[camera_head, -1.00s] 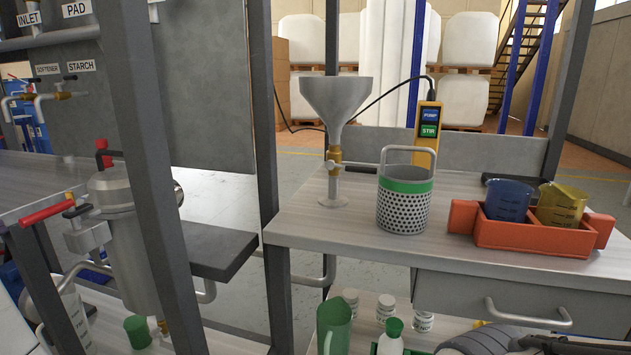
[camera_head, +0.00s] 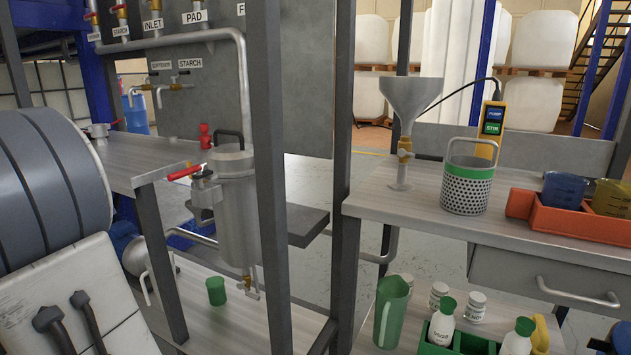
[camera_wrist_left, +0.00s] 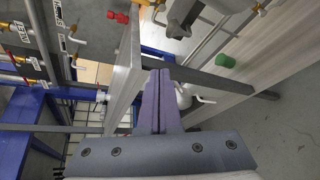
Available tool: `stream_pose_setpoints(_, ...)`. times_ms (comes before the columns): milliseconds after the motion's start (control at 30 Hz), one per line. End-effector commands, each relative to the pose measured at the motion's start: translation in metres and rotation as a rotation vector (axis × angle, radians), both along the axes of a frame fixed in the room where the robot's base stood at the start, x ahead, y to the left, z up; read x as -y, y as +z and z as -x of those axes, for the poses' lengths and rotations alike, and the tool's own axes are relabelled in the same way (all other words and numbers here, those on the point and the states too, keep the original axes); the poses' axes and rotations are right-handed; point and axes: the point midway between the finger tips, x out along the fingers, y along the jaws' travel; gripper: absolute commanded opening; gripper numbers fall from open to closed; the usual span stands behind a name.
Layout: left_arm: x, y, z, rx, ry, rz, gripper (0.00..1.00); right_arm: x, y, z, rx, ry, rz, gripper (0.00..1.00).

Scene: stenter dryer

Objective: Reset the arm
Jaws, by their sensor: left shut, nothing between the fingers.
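My left gripper (camera_wrist_left: 160,128) shows in the left wrist view, with its two purple fingers pressed together and nothing between them. Its fingers point toward a pale upright bench edge (camera_wrist_left: 124,85) and a dark post. I cannot make out this gripper in the head view. My right gripper is not in view.
A steel canister with a red handle (camera_head: 236,215) stands left of centre between dark posts (camera_head: 269,180). A funnel on a stand (camera_head: 404,120), a perforated basket (camera_head: 467,188) and an orange rack (camera_head: 560,217) with beakers stand on the right bench. A green cup (camera_head: 216,291) sits on the lower shelf.

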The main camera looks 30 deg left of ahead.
Motion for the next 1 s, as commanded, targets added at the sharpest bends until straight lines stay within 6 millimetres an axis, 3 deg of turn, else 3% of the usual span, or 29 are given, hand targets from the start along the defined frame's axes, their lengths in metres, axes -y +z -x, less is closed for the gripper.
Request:
stream_pose_setpoints(267, 0.033, -0.036, -0.039, -0.124, -0.126, 0.025, 0.0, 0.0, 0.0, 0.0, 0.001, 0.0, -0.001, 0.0)
stream_pose_setpoints(467, 0.083, -0.078, -0.08, -0.284, -0.296, 0.023, 0.0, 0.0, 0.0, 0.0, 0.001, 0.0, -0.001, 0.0)
stream_pose_setpoints(567, 0.124, -0.108, -0.102, -0.404, -0.43, -0.002, 0.0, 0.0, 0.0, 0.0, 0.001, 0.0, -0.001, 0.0)
stream_pose_setpoints(700, 0.203, -0.16, -0.123, -0.634, -0.709, -0.117, 0.0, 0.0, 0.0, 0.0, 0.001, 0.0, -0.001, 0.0)
stream_pose_setpoints(867, 0.28, -0.206, -0.123, -0.858, -1.037, -0.359, 0.0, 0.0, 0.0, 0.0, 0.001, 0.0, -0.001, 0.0)
stream_pose_setpoints(1000, 0.335, -0.235, -0.113, -0.984, -1.327, -0.658, 0.0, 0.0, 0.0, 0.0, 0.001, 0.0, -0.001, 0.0)
